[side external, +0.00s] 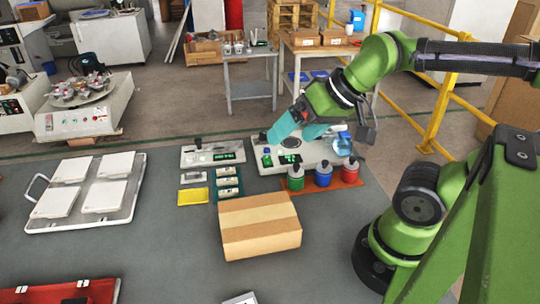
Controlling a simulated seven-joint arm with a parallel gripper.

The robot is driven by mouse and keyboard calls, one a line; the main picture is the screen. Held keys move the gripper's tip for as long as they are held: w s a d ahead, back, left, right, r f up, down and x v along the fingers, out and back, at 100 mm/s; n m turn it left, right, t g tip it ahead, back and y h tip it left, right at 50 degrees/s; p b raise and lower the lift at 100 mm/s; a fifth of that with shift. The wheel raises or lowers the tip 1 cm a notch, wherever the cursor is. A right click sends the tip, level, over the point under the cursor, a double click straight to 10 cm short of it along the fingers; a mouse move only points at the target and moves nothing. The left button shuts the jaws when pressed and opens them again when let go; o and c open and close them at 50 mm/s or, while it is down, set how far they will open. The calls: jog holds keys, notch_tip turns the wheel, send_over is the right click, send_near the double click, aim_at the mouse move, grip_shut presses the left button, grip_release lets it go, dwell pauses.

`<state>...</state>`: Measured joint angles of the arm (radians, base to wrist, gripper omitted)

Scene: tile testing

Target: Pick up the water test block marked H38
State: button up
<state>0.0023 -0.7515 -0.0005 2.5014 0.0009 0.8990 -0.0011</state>
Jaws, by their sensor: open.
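My gripper (293,135) has teal fingers and is open above a white instrument (322,150) with a dark round plate and a green display. Its fingers hide part of the instrument. I see nothing held between them. Several small pale blocks (228,183) sit in a dark teal rack left of the instrument. A small white piece (193,177) and a yellow piece (193,197) lie beside the rack. The markings are too small to read, so I cannot tell which thing is marked H38. My gripper is to the right of and above the rack.
A cardboard box (262,240) is in front of the rack. A wire-handled tray (130,207) holds several white tiles. A smaller device (212,152) stands behind the rack. Bare mat lies left of the box.

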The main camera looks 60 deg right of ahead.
jog(key=n+g, duration=0.3)
jog(key=g, duration=0.4)
send_over(249, 298)
jog(key=w, duration=0.1)
notch_tip(249, 298, down, 7)
jog(key=s+a+m+h, duration=0.1)
jog(key=a+m+h, duration=0.15)
jog(key=m, duration=0.35)
jog(key=shift+y, duration=0.25)
jog(key=f, duration=1.7)
jog(key=shift+s+a+f, duration=0.1)
jog(key=shift+s, duration=0.2)
jog(key=shift+c, duration=0.2)
